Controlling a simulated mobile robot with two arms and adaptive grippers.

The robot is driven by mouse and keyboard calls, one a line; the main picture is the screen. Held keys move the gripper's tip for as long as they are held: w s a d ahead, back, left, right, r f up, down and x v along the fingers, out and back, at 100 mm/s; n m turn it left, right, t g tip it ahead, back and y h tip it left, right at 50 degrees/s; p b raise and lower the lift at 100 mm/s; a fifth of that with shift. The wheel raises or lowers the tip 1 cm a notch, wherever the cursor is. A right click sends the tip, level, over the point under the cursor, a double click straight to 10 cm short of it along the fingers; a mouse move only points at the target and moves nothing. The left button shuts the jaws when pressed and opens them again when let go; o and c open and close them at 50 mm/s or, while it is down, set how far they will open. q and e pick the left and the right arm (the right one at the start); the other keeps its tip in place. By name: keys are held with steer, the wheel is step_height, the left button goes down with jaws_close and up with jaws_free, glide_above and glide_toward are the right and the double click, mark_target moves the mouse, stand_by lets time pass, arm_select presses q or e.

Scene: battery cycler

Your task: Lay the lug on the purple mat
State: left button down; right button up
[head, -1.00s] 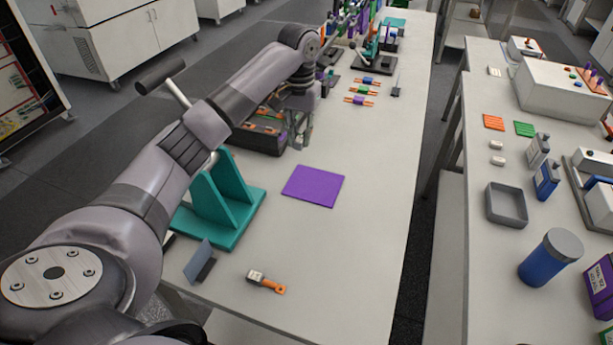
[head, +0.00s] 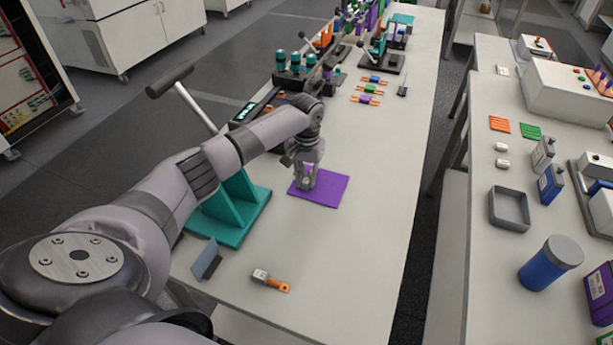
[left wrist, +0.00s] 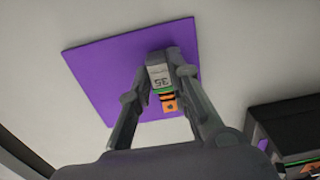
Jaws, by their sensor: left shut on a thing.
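The purple mat (head: 330,193) lies flat on the long pale table; it also fills the middle of the left wrist view (left wrist: 105,75). My left gripper (head: 306,186) is over the left part of the mat. In the left wrist view its fingers (left wrist: 163,72) are shut on the lug (left wrist: 160,76), a small piece with a pale, numbered block, a green band and an orange end. The lug is over the mat in that view; whether it touches the mat I cannot tell. My right gripper is not in view.
A teal stand (head: 233,212) is left of the mat. A grey-and-orange piece (head: 270,280) lies near the table's front, beside a small blue-grey plate (head: 206,260). Several banded pieces (head: 370,90) lie farther back. The table right of the mat is clear.

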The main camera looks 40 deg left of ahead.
mark_target(307, 180)
arm_select(q)
steer(key=c, duration=1.9)
jaws_free()
steer(key=shift+c, duration=0.2)
steer(key=o, duration=0.5)
steer(key=shift+c, duration=0.2)
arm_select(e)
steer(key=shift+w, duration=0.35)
arm_select(q)
step_height(307, 180, up, 12)
steer(key=b, duration=0.1)
steer(key=shift+b, duration=0.4)
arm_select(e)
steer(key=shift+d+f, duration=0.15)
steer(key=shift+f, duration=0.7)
